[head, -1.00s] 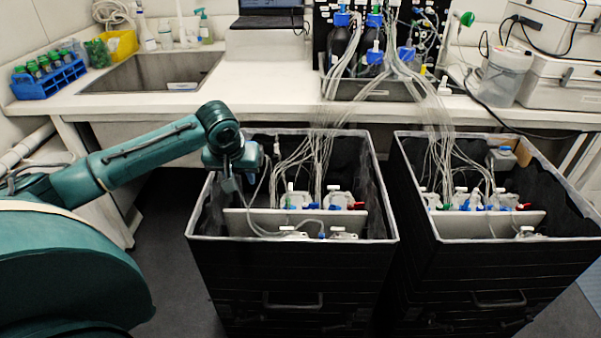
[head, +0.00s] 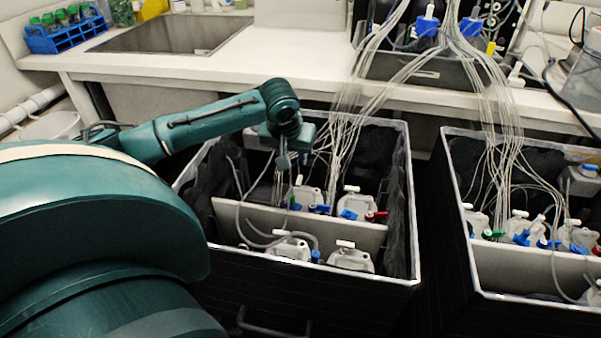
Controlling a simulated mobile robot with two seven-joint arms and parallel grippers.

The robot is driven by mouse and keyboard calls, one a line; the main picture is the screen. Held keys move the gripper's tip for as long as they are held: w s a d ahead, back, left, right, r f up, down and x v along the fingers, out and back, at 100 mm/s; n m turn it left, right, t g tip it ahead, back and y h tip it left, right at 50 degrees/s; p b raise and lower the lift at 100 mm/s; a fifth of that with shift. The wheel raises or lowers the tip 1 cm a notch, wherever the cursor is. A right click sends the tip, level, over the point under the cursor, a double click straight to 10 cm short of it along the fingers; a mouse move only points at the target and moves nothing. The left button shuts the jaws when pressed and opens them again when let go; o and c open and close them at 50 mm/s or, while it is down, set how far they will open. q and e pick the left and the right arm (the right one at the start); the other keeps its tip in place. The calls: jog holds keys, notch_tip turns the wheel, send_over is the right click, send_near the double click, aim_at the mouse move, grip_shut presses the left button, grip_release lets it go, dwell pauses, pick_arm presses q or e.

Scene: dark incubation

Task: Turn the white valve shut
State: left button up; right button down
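Several white valves sit on top of pale bottles in the left black box. Two are behind its white divider: one valve (head: 298,180) near my gripper and another valve (head: 352,188) to its right. Two are in front: a valve (head: 281,232) and a valve (head: 345,243). I cannot tell which is the task's one. My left gripper (head: 284,162) points down inside the left box, just above and left of the rear left valve, seemingly apart from it. Its fingers are too small and dark to tell open from shut. My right gripper is out of view.
The left box (head: 310,277) has a raised pale rim and a white divider (head: 300,225). Thin clear tubes (head: 350,120) hang into it beside my gripper. A second box (head: 465,255) with similar bottles stands to the right. The bench (head: 290,65) runs behind.

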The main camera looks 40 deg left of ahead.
aim_at(299, 180)
pick_arm(q)
jog(key=b+x, duration=0.2)
jog(key=x, duration=1.1)
jog(key=shift+b, duration=0.4)
jog(key=shift+c, duration=0.2)
grip_shut()
